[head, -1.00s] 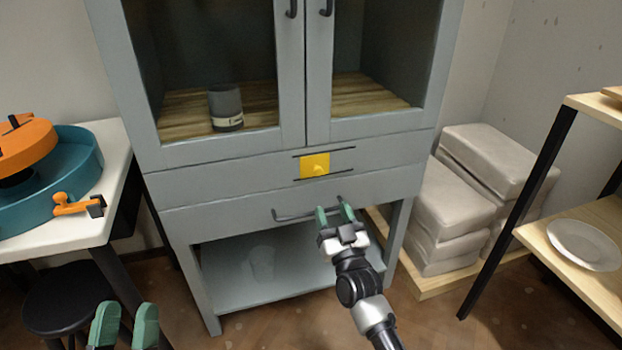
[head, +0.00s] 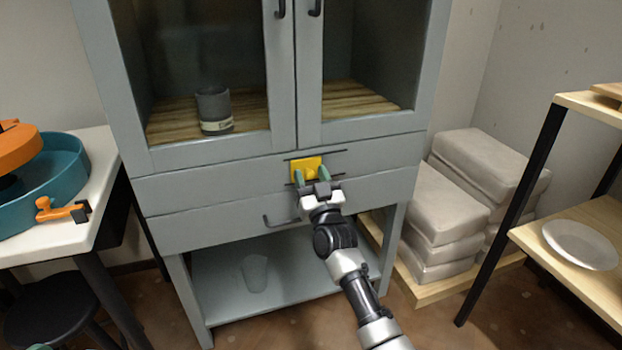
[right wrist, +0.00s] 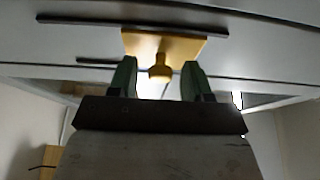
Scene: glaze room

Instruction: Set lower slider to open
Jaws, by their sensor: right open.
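The slider is a yellow plate (head: 305,166) between two dark rails on the grey cabinet's upper drawer front. In the head view it sits left of the middle of the rails. In the right wrist view the yellow plate (right wrist: 165,45) has a round knob (right wrist: 160,72) sticking out. My right gripper (head: 311,175) is at the slider, its green fingers apart. In the right wrist view the fingertips (right wrist: 160,78) stand on either side of the knob, with gaps to it. My left gripper is at most a green sliver at the head view's bottom left corner.
The grey cabinet (head: 160,193) has a lower drawer handle (head: 278,222) below the slider. A dark cup (head: 213,108) stands behind the glass. A white table (head: 90,215) with a teal wheel basin stands left; clay bags (head: 450,205) and a wooden shelf (head: 560,255) stand right.

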